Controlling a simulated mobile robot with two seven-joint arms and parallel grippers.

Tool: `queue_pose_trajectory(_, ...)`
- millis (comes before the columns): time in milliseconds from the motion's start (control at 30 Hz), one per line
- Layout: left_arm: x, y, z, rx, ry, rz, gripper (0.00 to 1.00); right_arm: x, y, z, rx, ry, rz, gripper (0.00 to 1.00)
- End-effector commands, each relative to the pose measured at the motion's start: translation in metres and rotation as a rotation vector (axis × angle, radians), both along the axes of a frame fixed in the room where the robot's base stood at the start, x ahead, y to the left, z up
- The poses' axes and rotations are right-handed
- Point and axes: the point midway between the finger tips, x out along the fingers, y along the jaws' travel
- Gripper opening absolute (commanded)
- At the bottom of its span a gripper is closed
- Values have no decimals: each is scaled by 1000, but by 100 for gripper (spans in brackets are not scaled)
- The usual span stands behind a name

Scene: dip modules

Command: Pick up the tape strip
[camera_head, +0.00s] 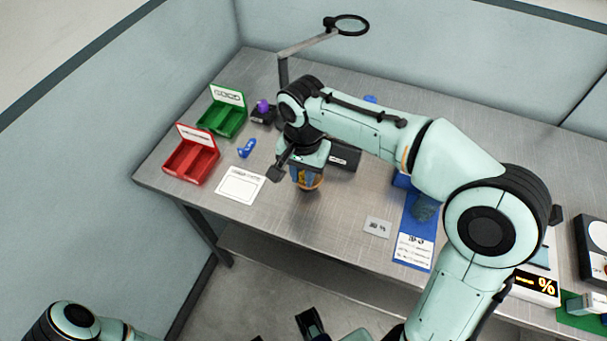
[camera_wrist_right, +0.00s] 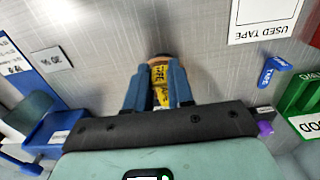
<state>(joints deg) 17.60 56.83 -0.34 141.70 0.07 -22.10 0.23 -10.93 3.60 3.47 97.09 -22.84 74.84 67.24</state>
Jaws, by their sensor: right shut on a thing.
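My right gripper (camera_head: 306,182) is over the middle of the table, pointing down. In the right wrist view its two blue fingers (camera_wrist_right: 159,95) are shut on a yellow strip (camera_wrist_right: 160,76) printed with "TAPE". A rounded brown-orange piece shows at the fingertips by the strip; its full shape is hidden by the fingers.
A white "USED TAPE" sheet (camera_head: 240,186) lies left of the gripper. A blue mat (camera_head: 412,247) and small grey card (camera_head: 377,227) lie right. A ring-topped stand (camera_head: 305,42) rises behind.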

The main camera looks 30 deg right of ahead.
Motion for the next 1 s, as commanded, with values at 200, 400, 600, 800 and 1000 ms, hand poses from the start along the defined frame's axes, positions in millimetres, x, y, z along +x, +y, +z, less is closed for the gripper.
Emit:
queue_pose_trajectory(200, 3, 0, 11, 0, -4, 0, 43, 1, 0, 47, 2, -7, 0, 0)
queue_pose_trajectory(400, 9, 0, 27, 0, -10, 0, 43, 1, 1, 108, 2, -6, 1, 0)
queue_pose_trajectory(600, 15, 0, 42, 1, -18, 0, 43, 1, 1, 157, 1, -2, 1, 0)
queue_pose_trajectory(800, 19, 0, 51, 0, -22, 0, 43, 0, 0, 182, 0, 0, 1, 0)
queue_pose_trajectory(1000, 19, 0, 53, 0, -22, 0, 43, 0, 0, 187, -1, 2, 0, 0)
